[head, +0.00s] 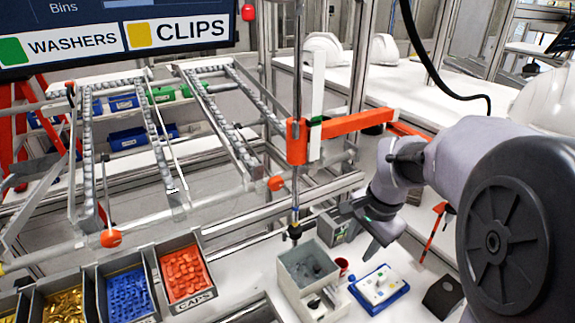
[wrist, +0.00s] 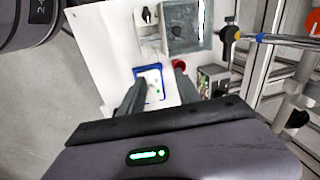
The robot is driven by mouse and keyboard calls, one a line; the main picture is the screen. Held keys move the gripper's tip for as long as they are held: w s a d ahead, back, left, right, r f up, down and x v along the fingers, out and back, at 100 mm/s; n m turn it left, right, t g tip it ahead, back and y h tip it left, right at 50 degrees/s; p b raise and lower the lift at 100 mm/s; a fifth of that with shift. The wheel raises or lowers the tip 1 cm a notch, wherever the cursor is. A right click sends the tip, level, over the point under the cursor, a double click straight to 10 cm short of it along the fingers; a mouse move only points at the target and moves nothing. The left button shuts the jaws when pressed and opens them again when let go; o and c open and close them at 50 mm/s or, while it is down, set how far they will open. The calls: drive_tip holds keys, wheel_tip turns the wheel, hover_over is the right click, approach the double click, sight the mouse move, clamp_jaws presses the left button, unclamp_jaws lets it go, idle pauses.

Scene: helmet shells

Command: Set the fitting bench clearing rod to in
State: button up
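A grey open box (head: 308,262) stands on the white bench, with a small black knob (head: 314,303) on its near side. In the wrist view the box (wrist: 186,27) is at the top, with the black knob (wrist: 147,15) left of it. I cannot tell for certain which part is the clearing rod; nothing in view is labelled so. My gripper (head: 364,226) hangs above the bench, right of the box and apart from it. In the wrist view its two fingers (wrist: 160,92) are spread with nothing held between them.
A blue-edged tray (head: 379,289) and a red cup (head: 341,266) lie near the box. A hanging tool (head: 295,215) comes down behind the box beside an orange bracket (head: 300,142). Parts bins, including red caps (head: 184,272), stand left. A roller rack (head: 160,130) with orange-knobbed rods is behind.

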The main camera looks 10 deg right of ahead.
sight(352, 277)
drive_tip(key=shift+m+g, duration=0.3)
drive_tip(key=shift+m, duration=0.4)
drive_tip(key=w+d+f, duration=0.1)
drive_tip(key=f, duration=0.5)
drive_tip(key=w+f+b, duration=0.1)
drive_tip(key=w+f, duration=0.1)
drive_tip(key=f, duration=0.4)
drive_tip(key=w+d+f, duration=0.1)
drive_tip(key=f, duration=0.5)
drive_tip(key=shift+w+d+b, duration=0.2)
drive_tip(key=shift+d+b, duration=0.15)
drive_tip(key=shift+b, duration=0.05)
clamp_jaws()
